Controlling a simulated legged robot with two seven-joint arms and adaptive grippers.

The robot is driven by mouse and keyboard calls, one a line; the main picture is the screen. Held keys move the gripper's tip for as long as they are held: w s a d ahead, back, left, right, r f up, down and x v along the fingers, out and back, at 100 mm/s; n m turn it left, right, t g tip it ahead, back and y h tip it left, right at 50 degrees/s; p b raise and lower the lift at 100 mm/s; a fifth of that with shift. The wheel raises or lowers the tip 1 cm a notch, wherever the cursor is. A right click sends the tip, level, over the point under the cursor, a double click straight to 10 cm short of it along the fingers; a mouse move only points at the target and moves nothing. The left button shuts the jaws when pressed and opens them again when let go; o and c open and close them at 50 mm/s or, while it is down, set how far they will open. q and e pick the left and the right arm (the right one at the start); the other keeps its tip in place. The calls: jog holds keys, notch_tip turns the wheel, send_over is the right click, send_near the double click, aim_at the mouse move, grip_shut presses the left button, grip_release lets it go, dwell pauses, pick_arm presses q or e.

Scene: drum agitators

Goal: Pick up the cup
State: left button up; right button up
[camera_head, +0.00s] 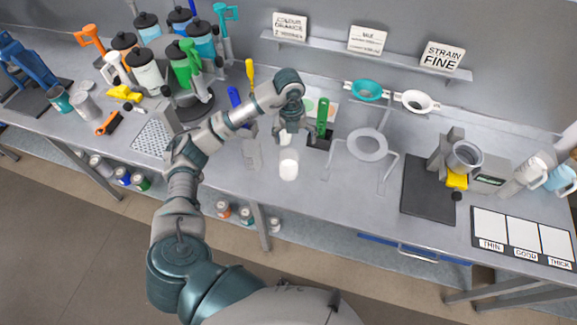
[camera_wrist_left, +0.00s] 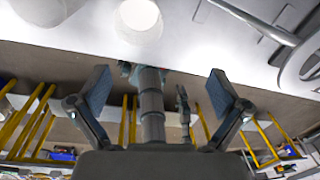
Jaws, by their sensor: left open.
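A white cup (camera_head: 289,165) stands upright on the grey workbench (camera_head: 235,185), near its front edge in the head view. A round white shape, which looks like this cup (camera_wrist_left: 138,18), shows at the top of the left wrist view. My left gripper (camera_head: 291,133) points down just behind the cup in the head view, with a smaller white object (camera_head: 285,138) showing between its fingers; I cannot tell whether they touch it. In the left wrist view the two fingers (camera_wrist_left: 158,95) are spread apart with nothing held between them. My right gripper is not seen.
A green-handled tool (camera_head: 322,115) stands in a black holder right of my left gripper. A ring stand (camera_head: 368,145) is further right. Bottles and drums (camera_head: 145,70) crowd the back left. A dark mat (camera_head: 428,188) lies to the right. The bench front between cup and stand is clear.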

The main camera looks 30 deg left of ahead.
pick_arm(q)
jog(key=a+y, duration=0.1)
jog(key=a, duration=0.2)
send_over(288, 156)
jog(key=s+d, duration=0.2)
jog(key=s, duration=0.1)
notch_tip(288, 156, down, 11)
jog(key=shift+n, duration=0.4)
jog(key=shift+f+p, duration=1.15)
jog(key=shift+f, duration=1.6)
jog(key=c, duration=1.2)
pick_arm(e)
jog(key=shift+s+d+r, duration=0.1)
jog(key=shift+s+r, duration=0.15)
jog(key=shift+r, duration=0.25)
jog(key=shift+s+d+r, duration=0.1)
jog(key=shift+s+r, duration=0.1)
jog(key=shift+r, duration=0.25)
